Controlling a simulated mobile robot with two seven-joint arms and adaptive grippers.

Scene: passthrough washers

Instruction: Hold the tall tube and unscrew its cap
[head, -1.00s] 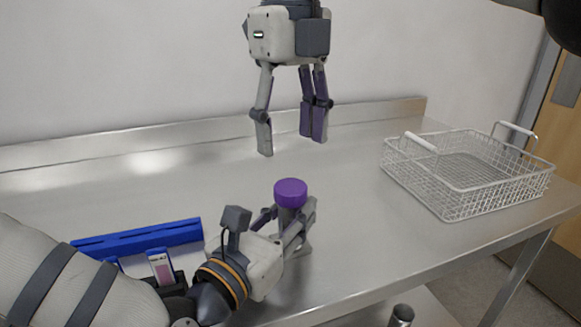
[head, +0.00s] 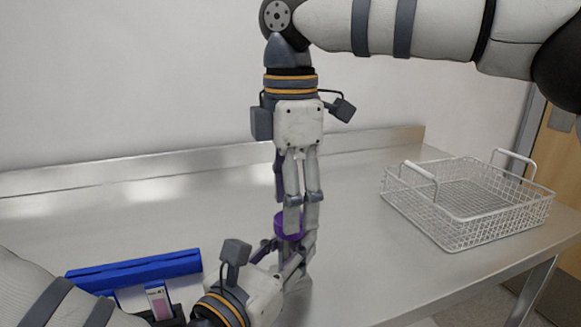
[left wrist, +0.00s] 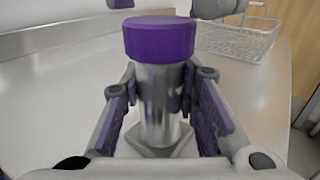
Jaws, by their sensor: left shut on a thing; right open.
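The tall metal tube (left wrist: 158,105) stands upright with its wide purple cap (left wrist: 158,40) on top in the left wrist view. My left gripper (left wrist: 157,88) is shut around the tube's body below the cap. In the head view it lies low (head: 289,250), and the tube is mostly hidden behind fingers. My right gripper (head: 292,217) points straight down from above, open, with its fingertips at the cap's height and partly covering the cap (head: 281,229). Its fingertips also show at the top of the left wrist view, on either side above the cap. Contact with the cap cannot be told.
A white wire basket (head: 452,215) with two handles stands on the right of the steel bench (head: 375,270). A blue rack (head: 135,269) lies at the left, beside a pink-labelled item (head: 159,302). The bench between tube and basket is clear.

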